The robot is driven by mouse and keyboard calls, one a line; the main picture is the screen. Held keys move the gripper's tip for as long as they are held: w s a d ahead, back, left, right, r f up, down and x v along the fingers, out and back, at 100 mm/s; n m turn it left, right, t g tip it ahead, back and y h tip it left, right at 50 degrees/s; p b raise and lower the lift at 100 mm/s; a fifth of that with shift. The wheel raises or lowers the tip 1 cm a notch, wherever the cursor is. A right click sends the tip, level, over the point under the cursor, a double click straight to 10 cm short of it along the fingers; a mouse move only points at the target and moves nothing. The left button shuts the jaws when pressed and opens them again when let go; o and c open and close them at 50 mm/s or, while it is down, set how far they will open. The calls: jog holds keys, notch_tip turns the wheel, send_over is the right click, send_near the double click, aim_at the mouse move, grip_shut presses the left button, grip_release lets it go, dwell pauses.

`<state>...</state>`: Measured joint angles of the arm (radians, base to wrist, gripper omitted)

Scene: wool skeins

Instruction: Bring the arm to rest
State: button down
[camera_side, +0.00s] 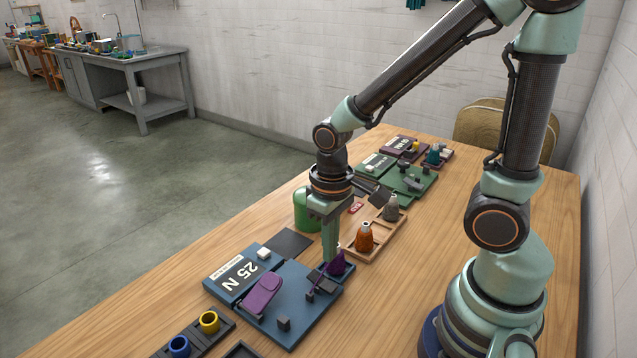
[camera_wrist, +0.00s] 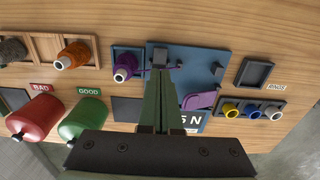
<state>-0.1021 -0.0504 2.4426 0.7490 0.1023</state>
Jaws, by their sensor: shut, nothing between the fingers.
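My gripper (camera_side: 331,260) points straight down with its green fingers together and nothing between them. Its tips are over the blue board (camera_side: 298,328), close beside the purple wool cone (camera_side: 337,264); touching or apart cannot be told. In the wrist view the shut fingers (camera_wrist: 160,78) reach toward a dark block (camera_wrist: 160,56) on the blue board (camera_wrist: 198,62), and the purple cone (camera_wrist: 124,68) stands to their left. A thin purple strand seems to run from the cone toward that block. A purple lever-like piece (camera_side: 264,293) lies on the board beside the "25 N" panel (camera_side: 240,272).
An orange cone (camera_side: 364,238) and a grey cone (camera_side: 391,209) stand in a wooden tray. A green bin (camera_wrist: 82,120) and a red bin (camera_wrist: 36,117) stand by GOOD and BAD labels. Coloured rings (camera_side: 209,321) sit in a rack. Green boards (camera_side: 410,182) lie farther back. The table's right side is bare.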

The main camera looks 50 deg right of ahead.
notch_tip(320, 180, up, 15)
jog(key=w+d+t, duration=0.1)
jog(key=d+t, duration=0.1)
jog(key=t, duration=0.3)
jog(key=shift+d+f+t, duration=0.15)
jog(key=shift+d+t, duration=0.15)
jog(key=shift+d, duration=0.1)
